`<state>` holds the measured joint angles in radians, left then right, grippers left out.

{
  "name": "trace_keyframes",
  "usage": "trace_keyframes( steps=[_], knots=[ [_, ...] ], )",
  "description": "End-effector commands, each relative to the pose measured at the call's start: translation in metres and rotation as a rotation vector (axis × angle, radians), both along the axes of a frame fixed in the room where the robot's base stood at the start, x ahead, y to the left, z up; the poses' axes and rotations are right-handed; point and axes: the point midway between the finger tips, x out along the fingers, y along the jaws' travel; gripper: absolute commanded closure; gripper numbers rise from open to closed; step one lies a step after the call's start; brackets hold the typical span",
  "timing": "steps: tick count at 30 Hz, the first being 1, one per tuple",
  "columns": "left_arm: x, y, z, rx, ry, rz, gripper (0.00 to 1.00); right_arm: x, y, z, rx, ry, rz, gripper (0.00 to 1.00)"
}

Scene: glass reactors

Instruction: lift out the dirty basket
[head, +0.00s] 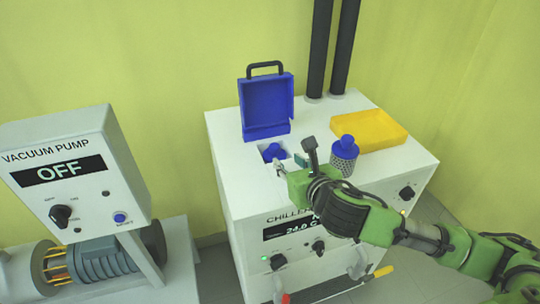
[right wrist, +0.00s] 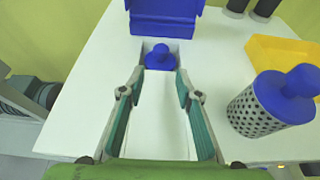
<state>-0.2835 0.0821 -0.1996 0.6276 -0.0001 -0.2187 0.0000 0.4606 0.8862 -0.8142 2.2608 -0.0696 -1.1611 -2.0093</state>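A basket (head: 273,152) sits in the square opening in the chiller top; only its blue cap and knob show, and its body is hidden. The knob also shows in the right wrist view (right wrist: 161,58), ahead of my fingertips and roughly between them. My right gripper (head: 281,168) is open and empty, close to the near side of the opening; its two fingers (right wrist: 160,88) are spread wide in the right wrist view. A second basket (head: 343,157), perforated grey metal with a blue cap, stands upright on the chiller top to the right. My left gripper is out of view.
The blue lid (head: 267,110) with a black handle stands open behind the opening. A yellow tray (head: 385,140) lies at the back right, near two dark vertical pipes (head: 330,50). The vacuum pump (head: 75,170) stands at the left. The chiller top's left part is clear.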

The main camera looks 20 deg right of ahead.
Motion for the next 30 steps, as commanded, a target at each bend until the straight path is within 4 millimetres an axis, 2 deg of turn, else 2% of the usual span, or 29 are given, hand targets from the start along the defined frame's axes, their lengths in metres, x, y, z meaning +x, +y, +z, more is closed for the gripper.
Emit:
trace_keyframes(
  steps=[4, 9, 13, 20, 24, 30],
  knots=[
    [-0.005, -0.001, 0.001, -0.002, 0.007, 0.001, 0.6, 0.02, 0.001, -0.008, 0.0, 0.0, -0.001, 0.69],
    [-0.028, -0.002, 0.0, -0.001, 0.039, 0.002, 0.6, 0.051, 0.002, -0.021, 0.001, 0.0, -0.001, 0.69],
    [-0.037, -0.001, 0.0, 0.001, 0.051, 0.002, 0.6, 0.068, 0.002, -0.028, 0.001, 0.0, -0.002, 0.69],
    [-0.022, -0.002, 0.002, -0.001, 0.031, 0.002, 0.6, 0.081, 0.002, -0.034, 0.001, 0.0, 0.0, 0.69],
    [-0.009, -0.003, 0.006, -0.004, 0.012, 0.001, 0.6, 0.098, 0.002, -0.041, 0.002, 0.001, -0.002, 0.69],
    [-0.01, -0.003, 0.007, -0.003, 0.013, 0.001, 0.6, 0.12, 0.002, -0.051, 0.002, 0.0, 0.0, 0.69]
  ],
)
